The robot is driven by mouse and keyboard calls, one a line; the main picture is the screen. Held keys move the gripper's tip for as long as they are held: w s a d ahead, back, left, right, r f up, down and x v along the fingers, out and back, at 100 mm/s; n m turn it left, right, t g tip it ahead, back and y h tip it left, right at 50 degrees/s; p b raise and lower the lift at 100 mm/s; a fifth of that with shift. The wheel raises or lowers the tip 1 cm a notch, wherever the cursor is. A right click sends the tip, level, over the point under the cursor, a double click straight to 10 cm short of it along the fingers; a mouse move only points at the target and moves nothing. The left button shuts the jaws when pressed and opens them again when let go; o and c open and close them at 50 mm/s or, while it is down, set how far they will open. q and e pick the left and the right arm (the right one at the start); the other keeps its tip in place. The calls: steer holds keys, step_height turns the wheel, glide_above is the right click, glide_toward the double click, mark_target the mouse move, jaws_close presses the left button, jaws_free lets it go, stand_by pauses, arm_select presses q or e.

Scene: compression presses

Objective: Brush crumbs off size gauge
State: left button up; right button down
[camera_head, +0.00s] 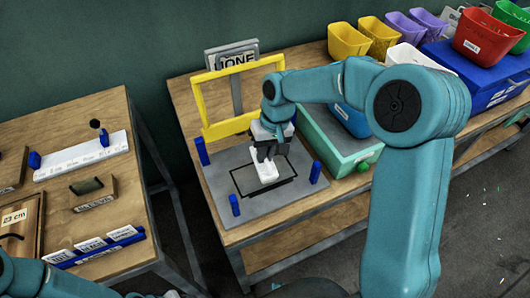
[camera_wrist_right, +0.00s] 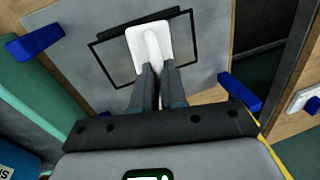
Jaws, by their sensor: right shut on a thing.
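My right gripper (camera_head: 264,152) is shut on the raised ridge of a white block (camera_head: 267,171). The block is over the black outline on a grey plate (camera_head: 307,199); I cannot tell whether it touches the plate. In the right wrist view the fingers (camera_wrist_right: 158,85) close on the ridge of the white block (camera_wrist_right: 135,42), with a dark edge behind it. On the left table a long white bar (camera_head: 75,160) with blue ends looks like the size gauge. Any crumbs on it are too small to make out. No brush can be told for sure. My left gripper is out of view.
A yellow frame (camera_head: 206,104) stands behind the plate, and blue posts (camera_head: 235,205) stand at its corners. A dark green piece (camera_head: 86,186) rests on a labelled stand. A gap separates the two tables.

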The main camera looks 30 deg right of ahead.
steer(key=r, duration=0.1)
steer(key=r+p, duration=0.1)
steer(key=shift+w+r, duration=0.3)
steer(key=shift+s, duration=0.15)
steer(key=shift+r, duration=0.1)
steer(key=shift+r+p, duration=0.25)
steer(key=shift+p, duration=0.25)
step_height(320, 180, up, 2)
steer(key=shift+r+p, duration=0.25)
steer(key=shift+p, duration=0.65)
steer(key=shift+f, duration=0.1)
